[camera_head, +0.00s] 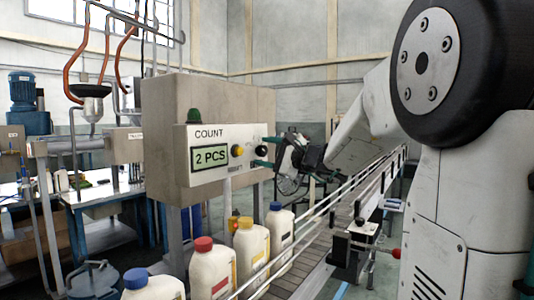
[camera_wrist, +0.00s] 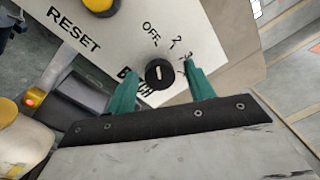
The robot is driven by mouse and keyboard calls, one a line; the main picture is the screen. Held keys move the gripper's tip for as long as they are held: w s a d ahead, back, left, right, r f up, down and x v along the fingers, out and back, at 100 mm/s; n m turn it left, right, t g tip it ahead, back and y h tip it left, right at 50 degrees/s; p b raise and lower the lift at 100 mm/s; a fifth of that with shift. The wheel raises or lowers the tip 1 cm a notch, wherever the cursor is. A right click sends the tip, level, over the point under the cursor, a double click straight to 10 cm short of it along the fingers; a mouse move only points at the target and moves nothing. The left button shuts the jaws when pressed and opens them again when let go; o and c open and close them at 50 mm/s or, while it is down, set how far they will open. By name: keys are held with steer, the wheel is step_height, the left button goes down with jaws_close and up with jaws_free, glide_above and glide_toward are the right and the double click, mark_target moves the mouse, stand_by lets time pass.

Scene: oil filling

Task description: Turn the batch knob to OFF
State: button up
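The batch knob (camera_wrist: 160,72) is a small round black knob with a short white mark, on a pale control panel (camera_wrist: 212,48). Labels OFF, 2 and 3 sit around its upper side. The mark stands roughly upright in the wrist view; I cannot tell exactly which label it points at. My gripper (camera_wrist: 160,68) is open, with one teal finger on each side of the knob and a gap to it. Part of the BATCH label is hidden by the left finger. In the head view, my gripper (camera_head: 265,151) reaches the knob (camera_head: 262,151) from the right.
The panel's display (camera_head: 210,156) reads 2 PCS. A yellow button (camera_head: 237,150) labelled RESET is left of the knob; it also shows in the wrist view (camera_wrist: 99,4). Several capped white bottles (camera_head: 252,245) stand on the railed conveyor (camera_head: 318,243) below the panel.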

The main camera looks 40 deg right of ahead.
steer(key=v, duration=0.7)
steer(key=shift+s, duration=0.4)
steer(key=shift+f, duration=0.15)
steer(key=s+a+f+n+g+y, duration=0.2)
steer(key=s+a+f+n+g, duration=0.85)
steer(key=a+f, duration=0.55)
steer(key=s+a+f+n+g+h, duration=0.2)
steer(key=s+f+n+g+h, duration=0.1)
steer(key=s, duration=0.5)
steer(key=s+a+f+n+g+h, duration=0.3)
steer(key=s+n, duration=0.3)
steer(key=s, duration=0.3)
steer(key=shift+h, duration=0.6)
